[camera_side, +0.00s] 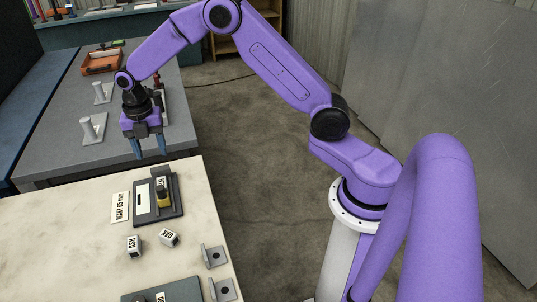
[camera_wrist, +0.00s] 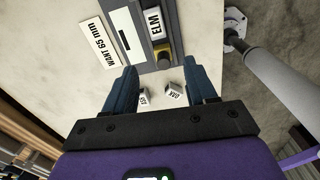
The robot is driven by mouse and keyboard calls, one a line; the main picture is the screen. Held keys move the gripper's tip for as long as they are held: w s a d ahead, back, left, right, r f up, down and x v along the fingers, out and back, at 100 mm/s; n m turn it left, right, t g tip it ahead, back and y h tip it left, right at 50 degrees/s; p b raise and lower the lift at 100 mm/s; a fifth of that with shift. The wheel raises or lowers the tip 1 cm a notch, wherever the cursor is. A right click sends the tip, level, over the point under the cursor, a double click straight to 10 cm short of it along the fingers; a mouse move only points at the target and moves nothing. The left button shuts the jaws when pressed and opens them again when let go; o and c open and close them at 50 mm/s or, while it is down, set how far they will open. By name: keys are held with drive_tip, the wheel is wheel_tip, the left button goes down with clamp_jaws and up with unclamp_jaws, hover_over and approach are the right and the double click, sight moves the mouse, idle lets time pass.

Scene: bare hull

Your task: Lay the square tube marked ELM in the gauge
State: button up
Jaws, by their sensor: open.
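The square tube marked ELM (camera_side: 160,183) lies on the dark gauge (camera_side: 141,217), next to its yellow part (camera_side: 163,198). In the wrist view, the white ELM label (camera_wrist: 156,24) faces up, and the tube appears to lie in the gauge (camera_wrist: 139,61) against the yellow part (camera_wrist: 164,61). The piece marked ASH (camera_side: 134,246) and the piece marked OAK (camera_side: 169,237) lie loose on the pale table. My gripper (camera_side: 150,154) is open and empty, raised near the table's far edge. Its fingers (camera_wrist: 162,76) are apart from the tube.
A card reading WANT 65 mm (camera_side: 120,206) lies left of the gauge. Angle brackets (camera_side: 215,256) stand along the table's right edge. Another dark fixture (camera_side: 162,291) is at the front. A grey bench (camera_side: 60,130) with an orange tray (camera_side: 101,61) stands behind. The table's left part is clear.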

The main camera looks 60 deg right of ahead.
drive_tip(key=s+a+r+m, duration=0.2)
drive_tip(key=s+r+m, duration=0.15)
drive_tip(key=s, duration=0.55)
drive_tip(key=s+a+r+m, duration=0.3)
drive_tip(key=s+r, duration=0.1)
drive_tip(key=s, duration=0.6)
drive_tip(key=s+d+m, duration=0.3)
drive_tip(key=s, duration=0.6)
drive_tip(key=s+d+m, duration=0.4)
drive_tip(key=s, duration=0.6)
drive_tip(key=shift+r, duration=0.3)
